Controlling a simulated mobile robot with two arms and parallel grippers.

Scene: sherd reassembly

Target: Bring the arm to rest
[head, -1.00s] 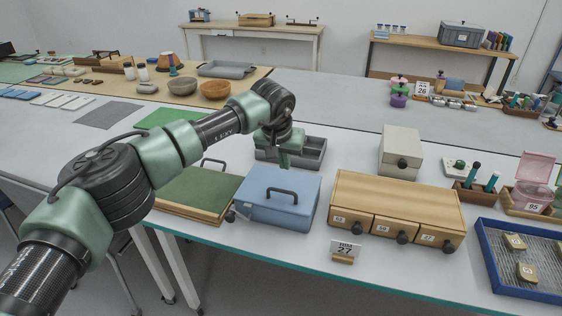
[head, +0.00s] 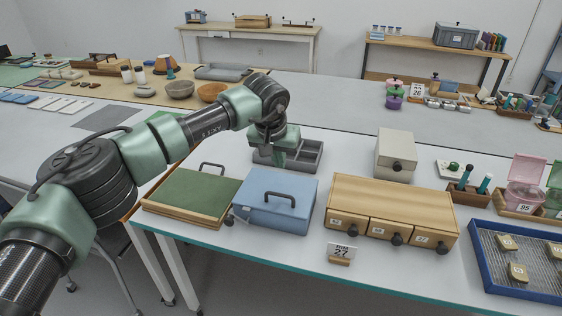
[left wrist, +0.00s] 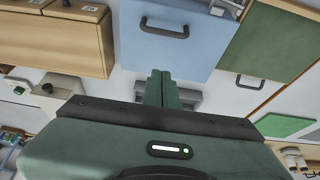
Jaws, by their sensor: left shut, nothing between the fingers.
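My left arm (head: 155,150) reaches in from the left over the table. My left gripper (head: 272,158) points down, empty, in front of the grey divided tray and behind the blue box. In the left wrist view its two green fingers (left wrist: 160,88) are together with nothing between them. The right gripper is in neither view.
Near the gripper are a blue box with a dark handle (head: 275,210), a green-lidded wooden case (head: 192,195), a grey divided tray (head: 305,155) and a wooden drawer unit (head: 395,200). A grey box (head: 396,155) stands behind the drawers. Bare tabletop (head: 345,150) lies right of the tray.

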